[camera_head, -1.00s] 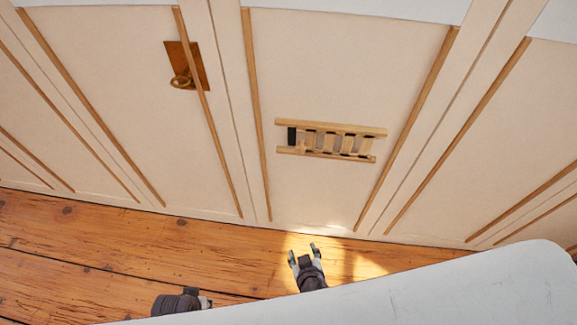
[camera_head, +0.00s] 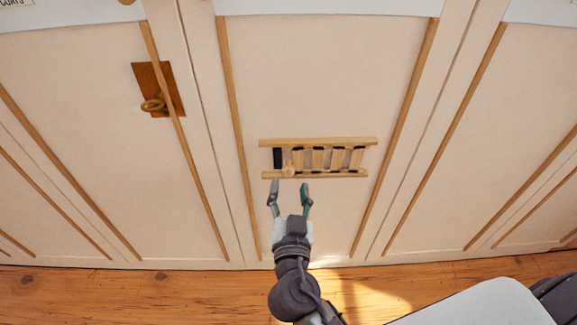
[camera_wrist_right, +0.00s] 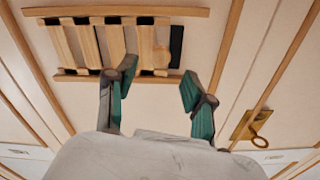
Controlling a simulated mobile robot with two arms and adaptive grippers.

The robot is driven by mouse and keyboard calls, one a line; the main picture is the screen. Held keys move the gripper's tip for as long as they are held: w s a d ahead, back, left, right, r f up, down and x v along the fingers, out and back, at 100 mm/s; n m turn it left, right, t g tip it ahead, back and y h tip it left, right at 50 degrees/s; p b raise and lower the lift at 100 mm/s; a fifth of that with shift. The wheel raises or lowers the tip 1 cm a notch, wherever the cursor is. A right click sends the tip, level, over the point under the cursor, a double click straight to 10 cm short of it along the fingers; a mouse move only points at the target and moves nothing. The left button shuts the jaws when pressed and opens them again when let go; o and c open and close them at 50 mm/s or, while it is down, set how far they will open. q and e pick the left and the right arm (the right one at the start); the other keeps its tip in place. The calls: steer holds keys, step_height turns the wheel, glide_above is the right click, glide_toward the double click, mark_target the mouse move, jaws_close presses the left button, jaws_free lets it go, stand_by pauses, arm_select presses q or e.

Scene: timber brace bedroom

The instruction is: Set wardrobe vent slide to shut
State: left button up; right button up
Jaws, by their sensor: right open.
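The wardrobe vent slide (camera_head: 318,172) is a wooden frame with two horizontal rails and several upright slats on a cream wardrobe panel. A small wooden knob (camera_head: 288,168) sits near its left end, beside a dark opening (camera_head: 278,158). In the right wrist view the vent (camera_wrist_right: 80,75) appears upside down, with the knob (camera_wrist_right: 162,57) near the dark slot. My right gripper (camera_head: 289,188) is open and empty, its fingertips just below the knob and the lower rail in the head view. The wrist view shows its two fingers (camera_wrist_right: 158,78) spread apart. My left gripper is not in view.
A brass plate with a ring pull (camera_head: 155,100) is on the panel to the left; it also shows in the wrist view (camera_wrist_right: 255,130). Thin wooden strips (camera_head: 402,110) edge the panels. The plank floor (camera_head: 100,290) lies below.

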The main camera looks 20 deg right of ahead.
mark_target(289, 173)
arm_select(q)
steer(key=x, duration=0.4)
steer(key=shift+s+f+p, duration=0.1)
steer(key=shift+p, duration=0.3)
arm_select(e)
steer(key=x, duration=0.6)
steer(key=shift+w+f, duration=0.1)
steer(key=shift+w, duration=0.05)
steer(key=shift+c, duration=0.2)
jaws_close()
